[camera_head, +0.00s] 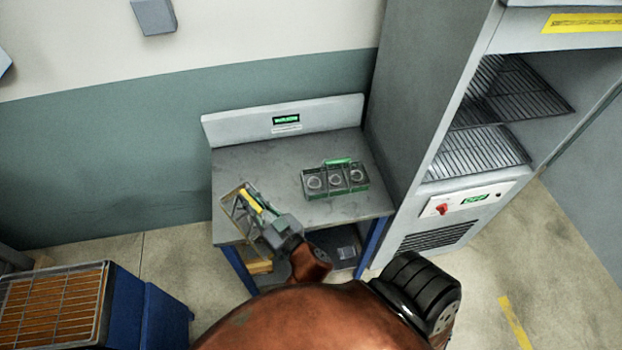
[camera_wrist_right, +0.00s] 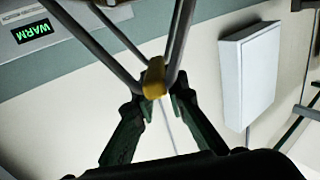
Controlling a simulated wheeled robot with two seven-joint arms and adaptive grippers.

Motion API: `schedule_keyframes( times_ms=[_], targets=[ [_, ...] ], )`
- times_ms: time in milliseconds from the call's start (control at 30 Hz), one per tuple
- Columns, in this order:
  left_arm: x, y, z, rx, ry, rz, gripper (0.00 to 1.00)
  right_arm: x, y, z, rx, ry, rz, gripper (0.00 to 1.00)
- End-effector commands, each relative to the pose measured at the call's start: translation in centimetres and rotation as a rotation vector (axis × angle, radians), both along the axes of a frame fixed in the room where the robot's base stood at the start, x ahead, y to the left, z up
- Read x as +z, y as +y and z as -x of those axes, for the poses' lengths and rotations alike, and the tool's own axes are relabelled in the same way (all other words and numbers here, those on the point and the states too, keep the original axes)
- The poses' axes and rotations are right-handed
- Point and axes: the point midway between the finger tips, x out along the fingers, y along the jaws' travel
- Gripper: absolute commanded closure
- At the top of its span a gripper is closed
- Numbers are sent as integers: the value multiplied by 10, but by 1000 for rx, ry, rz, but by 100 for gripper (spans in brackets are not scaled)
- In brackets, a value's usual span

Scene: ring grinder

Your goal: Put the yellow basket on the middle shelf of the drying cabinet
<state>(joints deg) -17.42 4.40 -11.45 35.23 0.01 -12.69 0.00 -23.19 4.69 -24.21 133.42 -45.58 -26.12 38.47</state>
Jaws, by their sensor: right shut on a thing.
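The yellow basket (camera_head: 229,212) is a small wire basket with a yellow handle, at the left edge of the table in the head view. My right gripper (camera_head: 262,215) is shut on its handle and partly hides the basket. In the right wrist view, the fingers close around the yellow grip (camera_wrist_right: 154,77) between metal rods. I cannot tell whether the basket touches the table. The drying cabinet (camera_head: 425,90) stands open at the right, with wire shelves (camera_head: 475,153) inside; its upper part is cut off. My left gripper is not in view.
A green-handled basket (camera_head: 335,179) with rings stands on the grey table (camera_head: 240,160). A "WARM" sign (camera_wrist_right: 33,32) shows in the right wrist view. A blue unit with a wire rack (camera_head: 55,305) is at the lower left. The cabinet's side wall rises beside the table's right edge.

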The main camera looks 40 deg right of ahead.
Motion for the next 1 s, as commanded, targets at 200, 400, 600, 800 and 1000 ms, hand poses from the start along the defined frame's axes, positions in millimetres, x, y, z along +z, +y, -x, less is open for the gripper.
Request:
schedule_keyframes(
  times_ms=[200, 400, 600, 800, 1000],
  targets=[
    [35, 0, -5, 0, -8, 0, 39, 30, -38, -1, -65, 19, 0, 100],
    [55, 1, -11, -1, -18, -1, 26, 43, -68, -1, -119, 41, -7, 100],
    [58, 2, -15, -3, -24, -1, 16, 38, -82, -10, -134, 48, -4, 100],
    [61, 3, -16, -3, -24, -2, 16, 23, -100, -38, -134, 48, -3, 100],
    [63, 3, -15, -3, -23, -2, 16, 6, -121, -72, -134, 47, -3, 100]
  ],
)
